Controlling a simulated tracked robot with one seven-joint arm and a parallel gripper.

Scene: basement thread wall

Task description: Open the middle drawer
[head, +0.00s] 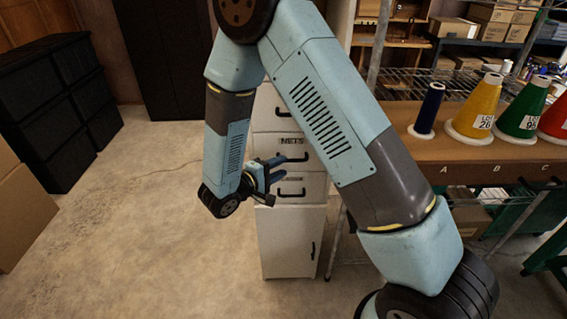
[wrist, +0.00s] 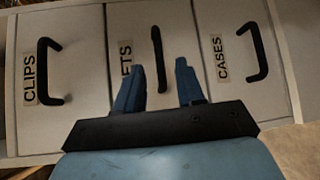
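The middle drawer, labelled NETS (head: 315,160), is closed in the white cabinet, between two other drawers. In the wrist view, turned sideways, its front (wrist: 130,25) lies in the centre, its label partly hidden by a finger. Its black bar handle (wrist: 156,50) shows beyond and between my fingertips. My gripper (head: 280,167) is in front of the cabinet at about this drawer's height. In the wrist view my gripper (wrist: 158,72) is open, its two blue fingers apart with nothing held. I cannot tell whether the fingers touch the handle or drawer front.
The CLIPS drawer (wrist: 75,100) and CASES drawer (wrist: 240,85) flank it in the wrist view, both closed. A cabinet door (head: 285,240) is below. A bench with thread cones (head: 475,110) stands right. Black bins (head: 60,110) stand left, with open floor between.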

